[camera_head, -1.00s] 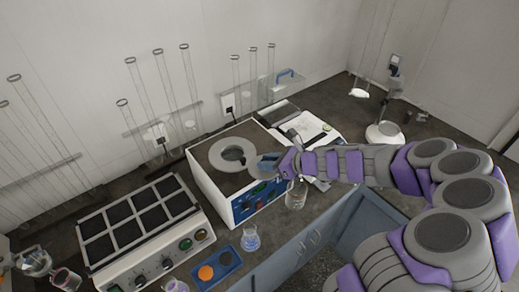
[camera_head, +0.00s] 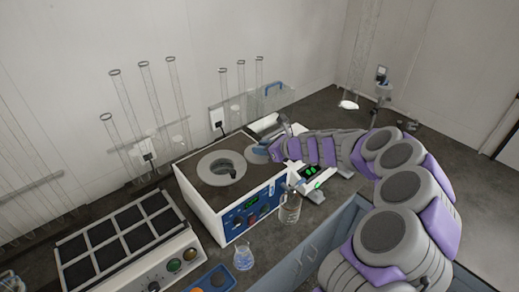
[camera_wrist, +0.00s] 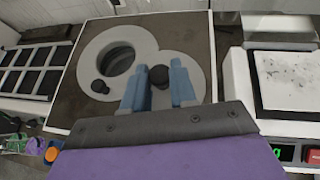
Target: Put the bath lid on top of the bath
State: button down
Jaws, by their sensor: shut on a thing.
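The bath (camera_head: 232,211) is a white box with a blue front panel and a brown top (camera_wrist: 82,84). A pale grey ring (camera_head: 207,176) surrounds its dark round opening, which also shows in the wrist view (camera_wrist: 117,58). The bath lid is a flat grey disc (camera_wrist: 202,67) with a black knob (camera_wrist: 159,77). My gripper (camera_wrist: 158,84) is shut on the knob, one blue finger on each side. In the head view the lid (camera_head: 256,156) is at the bath's right, beside the opening. In the wrist view it overlaps the ring's right side; its height above the top is unclear.
A hotplate with several black squares (camera_head: 130,229) stands left of the bath. A white balance (camera_wrist: 285,82) stands close on the right. Tall glass tubes (camera_head: 150,95) line the wall behind.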

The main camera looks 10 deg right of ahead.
jog(key=w, duration=0.4)
jog(key=shift+a+f+b, duration=0.1)
jog(key=shift+f+b, duration=0.2)
jog(key=shift+f, duration=0.05)
jog(key=shift+w+a, duration=0.15)
jog(key=shift+w, duration=0.4)
notch_tip(320, 180, down, 4)
jog(key=shift+r+b, duration=0.2)
jog(key=shift+b, duration=0.75)
jog(key=shift+r, duration=0.15)
jog(key=c, duration=0.9)
grip_release()
jog(key=p+v, duration=0.3)
jog(key=v, duration=0.9)
